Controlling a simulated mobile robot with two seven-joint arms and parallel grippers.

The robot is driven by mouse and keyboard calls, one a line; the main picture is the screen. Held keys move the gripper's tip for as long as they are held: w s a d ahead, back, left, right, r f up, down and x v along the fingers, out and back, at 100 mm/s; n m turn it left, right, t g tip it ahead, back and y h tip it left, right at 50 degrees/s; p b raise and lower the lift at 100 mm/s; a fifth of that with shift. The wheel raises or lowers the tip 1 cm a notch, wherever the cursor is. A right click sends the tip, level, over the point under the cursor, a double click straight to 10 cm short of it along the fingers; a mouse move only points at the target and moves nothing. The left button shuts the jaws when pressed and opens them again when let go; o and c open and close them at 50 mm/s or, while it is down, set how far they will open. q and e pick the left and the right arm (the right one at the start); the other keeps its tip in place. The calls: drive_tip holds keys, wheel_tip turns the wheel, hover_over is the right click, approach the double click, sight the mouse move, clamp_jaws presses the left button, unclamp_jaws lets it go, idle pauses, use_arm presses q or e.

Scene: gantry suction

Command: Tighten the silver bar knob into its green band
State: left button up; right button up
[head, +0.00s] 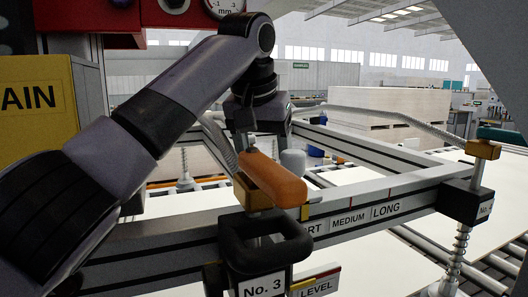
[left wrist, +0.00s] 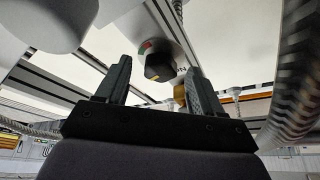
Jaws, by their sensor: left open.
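In the left wrist view a dark knob (left wrist: 160,67) with a yellow mark sits on a silver bar, just beyond and between my fingertips. A small green and red band (left wrist: 148,46) shows beside it. Where the mark stands against the green is too small to tell. My left gripper (left wrist: 157,72) is open, its two fingers apart with nothing between them. I cannot tell whether a finger touches the knob. My right gripper is not in view.
An orange handle (head: 275,180) and a black No. 3 block (head: 262,258) stand close to my left wrist. A grey rounded part (head: 292,161) is behind the handle. Another black block with a spring (head: 467,203) is at right. Grey hoses cross the frame.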

use_arm(q)
drive_tip(key=c, duration=1.1)
drive_tip(key=shift+o, duration=0.2)
drive_tip(key=shift+w+a+m+g+h, duration=0.1)
drive_tip(key=shift+m+g+h, duration=0.3)
drive_tip(key=shift+m, duration=1.1)
drive_tip(key=shift+w+a+m+g+h, duration=0.1)
drive_tip(key=shift+m+g+h, duration=0.3)
drive_tip(key=shift+m, duration=1.1)
drive_tip(key=shift+h, duration=0.3)
drive_tip(key=o, duration=1.1)
drive_tip(key=shift+c, duration=0.2)
drive_tip(key=shift+r, duration=0.15)
